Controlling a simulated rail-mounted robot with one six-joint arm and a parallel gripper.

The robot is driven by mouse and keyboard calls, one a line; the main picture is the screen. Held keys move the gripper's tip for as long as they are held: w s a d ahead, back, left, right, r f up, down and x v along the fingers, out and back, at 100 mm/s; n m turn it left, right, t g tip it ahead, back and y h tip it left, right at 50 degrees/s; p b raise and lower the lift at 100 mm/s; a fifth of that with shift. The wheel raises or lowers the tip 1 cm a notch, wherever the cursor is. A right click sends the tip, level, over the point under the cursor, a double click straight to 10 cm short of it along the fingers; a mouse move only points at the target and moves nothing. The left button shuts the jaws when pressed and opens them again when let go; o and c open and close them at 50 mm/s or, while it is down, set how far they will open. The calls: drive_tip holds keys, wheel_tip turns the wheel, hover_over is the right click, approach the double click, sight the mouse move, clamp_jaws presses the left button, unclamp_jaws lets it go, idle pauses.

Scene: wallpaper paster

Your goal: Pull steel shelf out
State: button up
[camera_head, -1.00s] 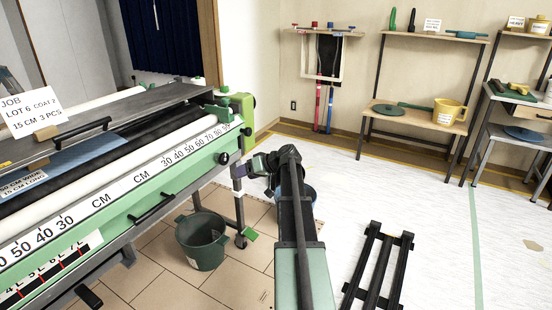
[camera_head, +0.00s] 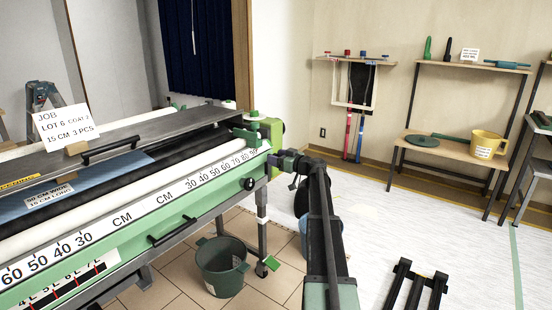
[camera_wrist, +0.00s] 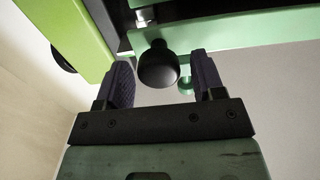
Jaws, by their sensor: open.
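The green pasting machine (camera_head: 200,198) fills the left of the head view. A grey steel shelf-like plate (camera_head: 150,138) lies along its top, with a black bar handle (camera_head: 113,150) on its near edge. My gripper (camera_head: 277,161) is at the machine's right end, by the end of the white centimetre scale. In the wrist view, my gripper's two dark ribbed fingers (camera_wrist: 163,70) are spread apart. A round black knob (camera_wrist: 158,65) sits between them, with visible gaps on both sides. The gripper is empty and well to the right of the bar handle.
A green bucket (camera_head: 222,270) stands on the floor below the machine's right end. A black slatted rack (camera_head: 412,290) lies at the lower right. A wooden shelf stand (camera_head: 455,150) is against the back wall. White floor lies open between them.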

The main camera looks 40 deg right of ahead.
drive_tip(key=shift+w+a, duration=0.1)
drive_tip(key=shift+w, duration=0.3)
drive_tip(key=shift+c, duration=0.3)
